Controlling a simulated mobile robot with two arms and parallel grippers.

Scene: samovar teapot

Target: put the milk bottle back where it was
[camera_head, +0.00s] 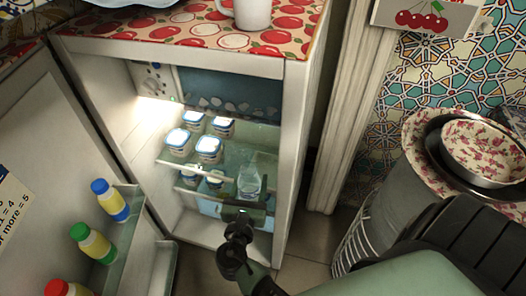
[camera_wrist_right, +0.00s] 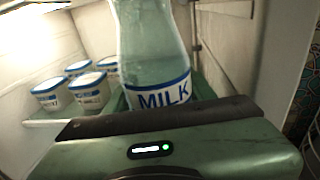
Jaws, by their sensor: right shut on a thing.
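The milk bottle (camera_head: 249,178) is clear glass and stands about upright inside the open fridge, at the right end of the glass shelf. In the right wrist view the bottle (camera_wrist_right: 152,45) shows a white label with blue bands reading MILK; its top is cut off. My right gripper (camera_head: 247,209) reaches in from the front and is shut on the bottle low down. I cannot tell whether the bottle's base touches the shelf. In the wrist view the gripper's green body (camera_wrist_right: 160,150) hides the base. My left gripper is not in view.
Several white and blue tubs (camera_head: 209,149) stand left of the bottle on the glass shelf (camera_head: 262,138). The open fridge door at left holds blue, green and red capped bottles (camera_head: 93,243). The fridge's right wall (camera_head: 292,160) is close to the bottle. Pots stand at right.

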